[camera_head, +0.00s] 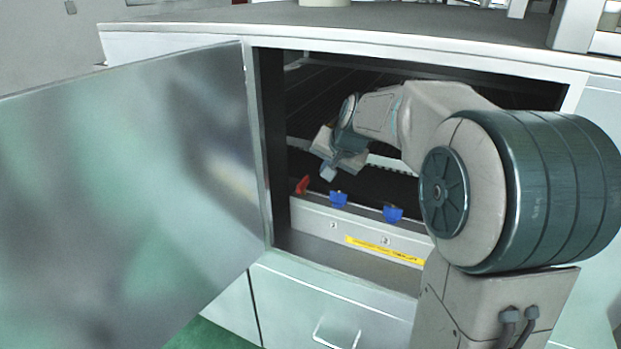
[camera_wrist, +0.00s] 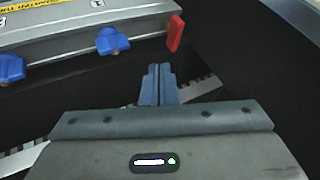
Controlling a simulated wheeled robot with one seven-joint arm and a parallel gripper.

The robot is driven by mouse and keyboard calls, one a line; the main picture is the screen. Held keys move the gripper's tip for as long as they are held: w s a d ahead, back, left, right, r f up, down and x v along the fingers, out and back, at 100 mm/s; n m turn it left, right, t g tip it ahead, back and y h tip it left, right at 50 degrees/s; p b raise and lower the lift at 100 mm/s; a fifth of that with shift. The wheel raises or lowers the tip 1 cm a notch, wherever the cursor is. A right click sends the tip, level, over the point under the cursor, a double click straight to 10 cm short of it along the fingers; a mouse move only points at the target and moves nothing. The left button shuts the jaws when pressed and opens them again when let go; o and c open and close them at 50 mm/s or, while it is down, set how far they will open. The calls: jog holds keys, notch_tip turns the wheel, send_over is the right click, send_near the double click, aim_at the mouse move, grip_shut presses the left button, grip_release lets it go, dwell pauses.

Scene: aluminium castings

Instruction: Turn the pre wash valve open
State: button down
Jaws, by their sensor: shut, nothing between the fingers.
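A row of valve handles sits on a grey ledge inside the open cabinet. A red handle (camera_head: 303,186) is at the left end, with a blue handle (camera_head: 338,199) beside it and another blue handle (camera_head: 393,213) further right. I cannot tell by name which is the pre wash valve. In the wrist view the red handle (camera_wrist: 175,33) is a narrow bar, near one blue handle (camera_wrist: 112,41) and another (camera_wrist: 10,68) at the left edge. My gripper (camera_head: 328,172) is inside the cabinet, shut and empty; its fingertips (camera_wrist: 158,72) are apart from the handles.
The cabinet door (camera_head: 130,190) stands open to the left. The opening's frame (camera_head: 258,150) surrounds my arm. A yellow label (camera_head: 385,250) and small number plates are on the ledge front. A pale toothed strip (camera_wrist: 200,90) runs behind my fingers.

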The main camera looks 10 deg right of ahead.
aim_at(303, 187)
jog(key=p+x, duration=0.1)
jog(key=x, duration=0.9)
jog(key=shift+w+r, duration=0.1)
jog(key=shift+w, duration=0.2)
jog(key=shift+a, duration=0.15)
